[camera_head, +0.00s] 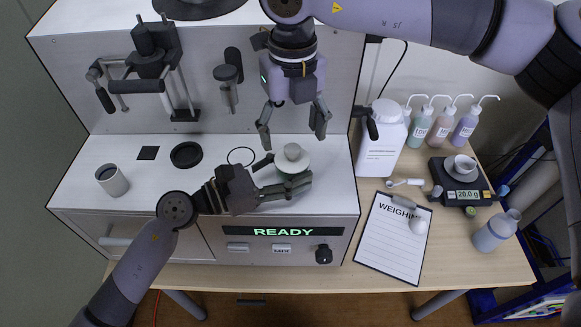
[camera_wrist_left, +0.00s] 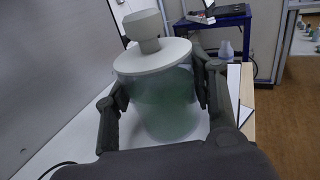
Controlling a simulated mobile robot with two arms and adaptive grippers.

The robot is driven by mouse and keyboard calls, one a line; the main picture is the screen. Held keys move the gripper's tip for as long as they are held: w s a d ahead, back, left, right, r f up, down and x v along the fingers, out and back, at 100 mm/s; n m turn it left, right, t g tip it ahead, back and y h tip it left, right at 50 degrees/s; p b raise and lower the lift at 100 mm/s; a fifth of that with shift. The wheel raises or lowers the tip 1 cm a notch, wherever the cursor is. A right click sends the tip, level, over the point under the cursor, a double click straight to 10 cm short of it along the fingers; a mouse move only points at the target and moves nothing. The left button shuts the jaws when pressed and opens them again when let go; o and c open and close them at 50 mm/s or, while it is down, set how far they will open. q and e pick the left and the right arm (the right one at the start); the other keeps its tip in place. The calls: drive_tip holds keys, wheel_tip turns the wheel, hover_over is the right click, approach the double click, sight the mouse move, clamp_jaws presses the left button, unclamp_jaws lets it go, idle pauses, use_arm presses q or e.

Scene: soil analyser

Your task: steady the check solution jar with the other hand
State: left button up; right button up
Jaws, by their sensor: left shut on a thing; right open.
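The check solution jar (camera_head: 292,160) stands on the white deck of the analyser, near its right front. It has a pale round lid with a knob, and its body is translucent green in the left wrist view (camera_wrist_left: 165,100). My left gripper (camera_head: 284,180) is shut around the jar's body, with one finger on each side; its fingers also show in the left wrist view (camera_wrist_left: 160,92). My right gripper (camera_head: 292,128) is open and empty, pointing down above the jar. Much of the jar's body is hidden by the left fingers in the head view.
The analyser panel (camera_head: 282,232) reads READY. On the deck are a grey cup (camera_head: 111,180) and a black ring (camera_head: 186,155). To the right are a white jug (camera_head: 383,140), several wash bottles (camera_head: 442,122), a balance (camera_head: 462,183) and a clipboard (camera_head: 385,245).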

sight(292, 147)
use_arm(q)
drive_tip(key=shift+s+f, duration=0.1)
drive_tip(key=shift+f, duration=0.3)
use_arm(e)
drive_tip(key=shift+f, duration=2.75)
drive_tip(key=shift+c, duration=0.3)
use_arm(q)
drive_tip(key=shift+f, duration=0.1)
use_arm(e)
drive_tip(key=c, duration=1.1)
drive_tip(key=shift+r, duration=2.55)
drive_tip(key=w+d+r, duration=0.2)
drive_tip(key=d+r, duration=0.2)
drive_tip(key=d, duration=0.3)
drive_tip(key=shift+w+d, duration=0.25)
drive_tip(key=shift+d, duration=0.05)
